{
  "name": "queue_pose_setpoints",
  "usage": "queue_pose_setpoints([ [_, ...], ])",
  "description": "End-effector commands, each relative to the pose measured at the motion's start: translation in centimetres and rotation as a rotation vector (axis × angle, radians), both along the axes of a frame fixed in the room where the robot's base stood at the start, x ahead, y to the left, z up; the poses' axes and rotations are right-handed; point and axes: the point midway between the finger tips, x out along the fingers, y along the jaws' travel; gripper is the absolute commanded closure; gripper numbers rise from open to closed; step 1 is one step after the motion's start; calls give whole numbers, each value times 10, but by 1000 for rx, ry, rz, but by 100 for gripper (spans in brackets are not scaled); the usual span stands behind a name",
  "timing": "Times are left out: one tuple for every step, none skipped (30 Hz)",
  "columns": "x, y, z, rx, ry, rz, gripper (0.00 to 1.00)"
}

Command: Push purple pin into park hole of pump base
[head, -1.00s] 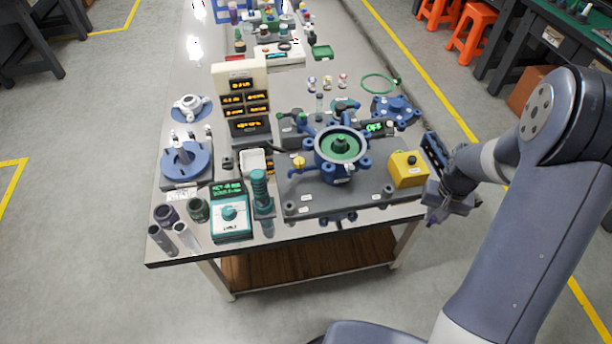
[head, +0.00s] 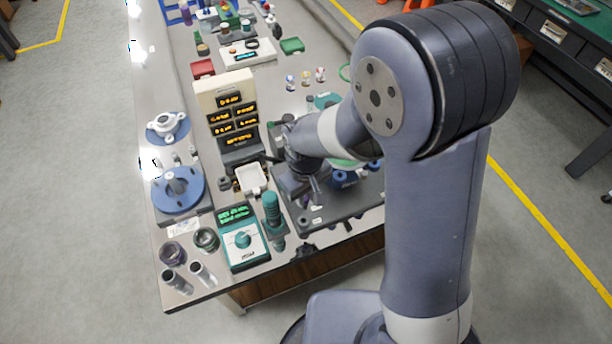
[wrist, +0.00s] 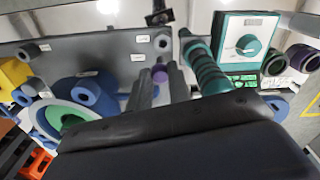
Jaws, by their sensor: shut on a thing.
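In the head view my gripper (head: 298,188) is over the left part of the pump base (head: 345,208). My arm hides most of the housing. I cannot make out the park hole, or whether the pin touches the base.
A ribbed teal column (head: 272,212) and a teal dial box (head: 241,240) stand left of the base. A white tray (head: 252,179) and a display tower (head: 229,110) are close behind.

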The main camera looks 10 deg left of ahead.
Motion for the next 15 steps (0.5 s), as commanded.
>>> queue_pose_setpoints([
  [-3, 3, 1, -1, 1, 14, 100],
  [-4, 4, 1, -1, 1, 19, 100],
  [-5, 5, 0, -1, 1, 23, 100],
  [-6, 5, -1, -1, 1, 24, 100],
  [-6, 5, -3, -1, 1, 25, 100],
  [-6, 5, -5, -1, 1, 24, 100],
  [-5, 5, -7, -1, 1, 24, 100],
  [-5, 5, -9, -1, 1, 24, 100],
  [-5, 5, -12, -1, 1, 23, 100],
  [-5, 5, -15, -1, 1, 23, 100],
  [-5, 5, -18, -1, 1, 23, 100],
  [-5, 5, -21, -1, 1, 23, 100],
  [-5, 4, -24, -1, 1, 22, 100],
  [-5, 4, -27, -1, 1, 22, 100],
  [-5, 4, -31, -1, 1, 22, 100],
])
